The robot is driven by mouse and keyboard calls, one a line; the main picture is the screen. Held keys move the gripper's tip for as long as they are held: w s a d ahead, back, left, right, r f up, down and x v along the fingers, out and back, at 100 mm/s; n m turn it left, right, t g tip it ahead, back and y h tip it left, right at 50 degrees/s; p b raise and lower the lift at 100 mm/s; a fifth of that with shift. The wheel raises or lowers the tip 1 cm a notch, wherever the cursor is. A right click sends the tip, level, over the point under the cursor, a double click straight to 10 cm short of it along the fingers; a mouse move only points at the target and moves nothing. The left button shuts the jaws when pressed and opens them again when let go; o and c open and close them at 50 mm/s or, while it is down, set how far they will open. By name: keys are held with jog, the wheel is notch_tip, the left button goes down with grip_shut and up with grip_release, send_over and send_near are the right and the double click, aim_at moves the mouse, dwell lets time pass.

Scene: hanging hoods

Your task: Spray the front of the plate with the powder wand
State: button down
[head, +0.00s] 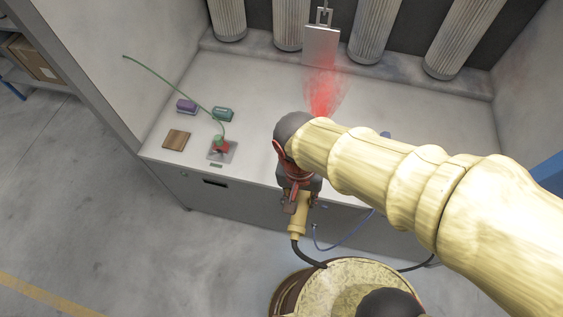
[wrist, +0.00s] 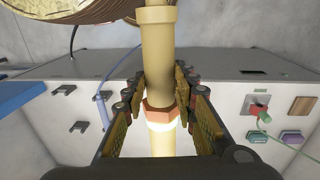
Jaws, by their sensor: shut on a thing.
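A pale grey plate (head: 321,46) hangs from a hook at the top of the head view, in front of the pleated filters. My gripper (head: 297,193) is shut on the tan powder wand (head: 298,218), below and left of the plate. In the wrist view the wand (wrist: 157,52) passes between the fingers of my gripper (wrist: 160,100). A red powder cloud (head: 322,95) rises from behind my wrist and reaches the plate's lower edge. The nozzle is hidden by my wrist in the head view.
A red valve on a metal base (head: 220,150), a brown block (head: 176,139), and purple (head: 187,106) and green (head: 222,114) blocks lie on the left of the booth floor. A dark cable (head: 305,254) trails from the wand. Several filters (head: 376,28) line the back.

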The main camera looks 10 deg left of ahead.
jog(key=s+a+r+y+p, duration=0.1)
jog(key=a+r+p, duration=0.4)
jog(key=r+p, duration=0.5)
jog(key=w+d+r+b, duration=0.1)
jog(key=w+b, duration=0.1)
jog(key=w, duration=0.7)
jog(key=shift+w+r, duration=0.3)
jog(key=shift+w, duration=0.05)
jog(key=shift+r, duration=0.1)
jog(key=s, duration=1)
jog(key=shift+a, duration=0.3)
dwell(1.9)
dwell(0.4)
